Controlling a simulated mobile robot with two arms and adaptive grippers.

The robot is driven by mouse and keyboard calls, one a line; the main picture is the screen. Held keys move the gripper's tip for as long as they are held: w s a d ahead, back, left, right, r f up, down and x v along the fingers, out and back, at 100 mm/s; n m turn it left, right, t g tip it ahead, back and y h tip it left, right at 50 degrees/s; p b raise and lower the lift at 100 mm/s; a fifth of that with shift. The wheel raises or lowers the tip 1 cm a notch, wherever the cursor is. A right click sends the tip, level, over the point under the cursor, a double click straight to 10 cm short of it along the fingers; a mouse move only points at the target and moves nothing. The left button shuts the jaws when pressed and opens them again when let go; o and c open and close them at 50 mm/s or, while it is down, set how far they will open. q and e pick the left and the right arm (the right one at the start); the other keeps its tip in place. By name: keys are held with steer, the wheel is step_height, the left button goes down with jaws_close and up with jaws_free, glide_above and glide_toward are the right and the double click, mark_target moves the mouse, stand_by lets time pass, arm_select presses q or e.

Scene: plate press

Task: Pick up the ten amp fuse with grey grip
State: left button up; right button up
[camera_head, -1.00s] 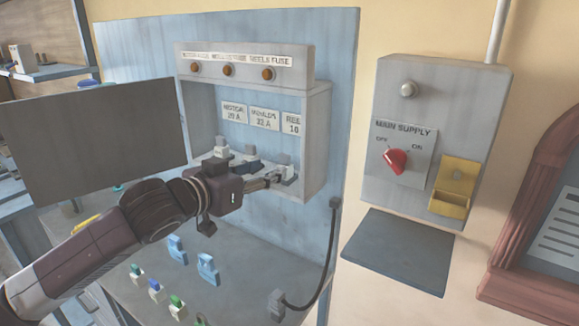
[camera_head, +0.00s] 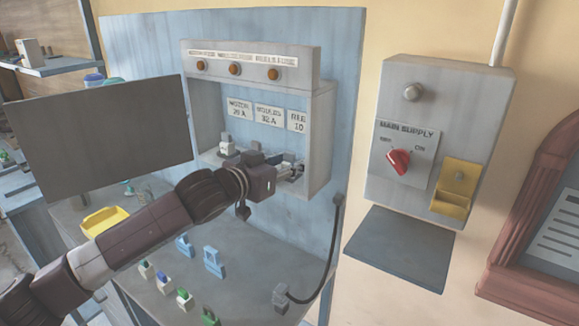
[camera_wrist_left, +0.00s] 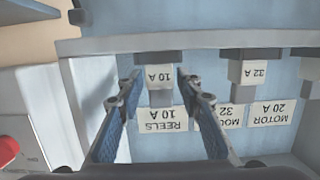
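The ten amp fuse (camera_wrist_left: 160,73) shows in the left wrist view with an upside-down "10 A" label. My left gripper (camera_wrist_left: 160,88) is open, with one blue-padded finger on each side of the fuse and gaps between. In the head view my left gripper (camera_head: 289,173) reaches into the right end of the grey fuse box (camera_head: 322,135) and hides most of that fuse. My right gripper is not in view.
A 32 A fuse (camera_wrist_left: 254,72) sits beside it in the wrist view. The box's open door (camera_head: 105,135) stands out left. Loose fuses, blue clips (camera_head: 212,262) and a yellow tray (camera_head: 104,221) are on the bench. A black cable (camera_head: 334,250) hangs at right.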

arm_select(q)
jaws_close()
